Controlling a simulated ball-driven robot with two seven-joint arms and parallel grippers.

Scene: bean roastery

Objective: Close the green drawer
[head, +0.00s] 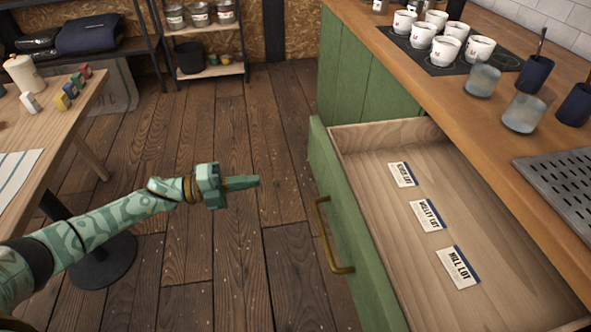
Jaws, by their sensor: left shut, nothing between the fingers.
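The green drawer (345,235) is pulled out from under the wooden counter on the right. It has a brass handle (326,236) on its front. Inside, three white labels lie on the bare wooden bottom; the nearest reads "Mill Lot" (458,268) and the middle one "Valley Lot" (427,215). My left gripper (257,182) is shut and empty, pointing right, in the air over the floor. It is left of the drawer front and apart from it and the handle. My right gripper is not in view.
The counter (372,40) bears white cups (445,50) on a dark mat, glasses (524,113) and a slotted metal tray (560,185). A wooden table (85,105) stands at the left. The floor (235,130) between table and drawer is clear. A low shelf (212,72) stands at the back.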

